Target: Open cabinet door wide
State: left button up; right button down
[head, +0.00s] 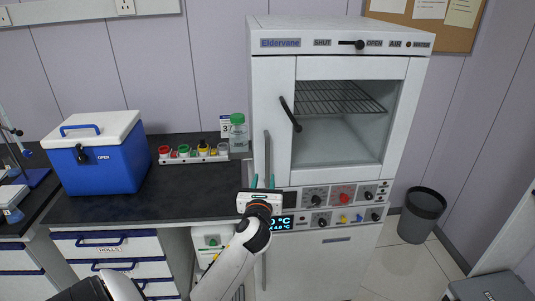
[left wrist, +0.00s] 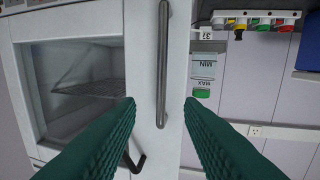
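The white cabinet (head: 340,150) stands right of the bench, with its windowed door (head: 307,170) apparently shut. A grey vertical bar handle (head: 267,150) runs along the door's left edge; it also shows in the left wrist view (left wrist: 163,65). A black lever (head: 290,114) sits at the window's left side. My left gripper (head: 262,183) is in front of the handle's lower part. In the left wrist view its green fingers (left wrist: 160,103) are apart, one to each side of the handle in the picture, with no visible contact. My right gripper is not in view.
On the bench (head: 190,190) left of the cabinet are a blue cooler box (head: 105,165), a rack of colored-capped items (head: 193,155) and a green-lidded jar (head: 238,135). A control panel (head: 340,207) lies below the window. A dark bin (head: 422,215) stands to the right.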

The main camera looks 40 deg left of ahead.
aim_at(267, 158)
pick_arm(q)
jog(key=x, duration=0.4)
jog(key=p+x, duration=0.1)
jog(key=x, duration=0.3)
jog(key=r+x, duration=0.1)
jog(key=x, duration=0.3)
jog(key=shift+a+p, duration=0.1)
jog(key=shift+p, duration=0.2)
grip_shut()
